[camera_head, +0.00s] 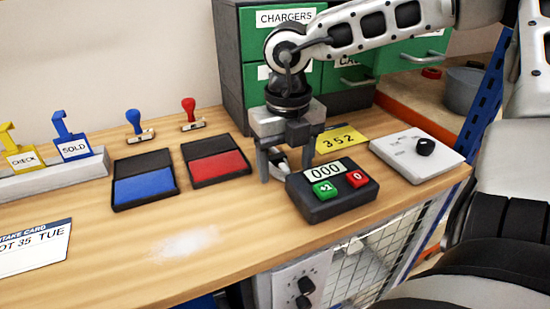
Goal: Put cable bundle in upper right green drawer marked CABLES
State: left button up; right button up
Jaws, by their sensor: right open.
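A small white and dark thing (279,158), likely the cable bundle, lies on the wooden table between the fingers of my right gripper and is partly hidden by them. My right gripper (284,165) points down with its fingers open on either side of it. The green drawer cabinet (229,60) stands at the back. Its upper left drawer reads CHARGERS (286,18). A green drawer front (413,53) with a handle juts out at the right, seemingly pulled open. My right arm covers its label, and a label below is only partly readable. My left gripper is out of view.
A black counter box (330,196) with green and red buttons is close to the gripper's right. A yellow 352 card (340,138) and a white dial box (418,153) lie beyond. Red (216,165) and blue (146,189) ink pads are left.

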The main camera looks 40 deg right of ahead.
jog(key=shift+f, duration=0.4)
jog(key=c, duration=1.2)
jog(key=shift+o, duration=0.2)
jog(key=shift+r, duration=0.15)
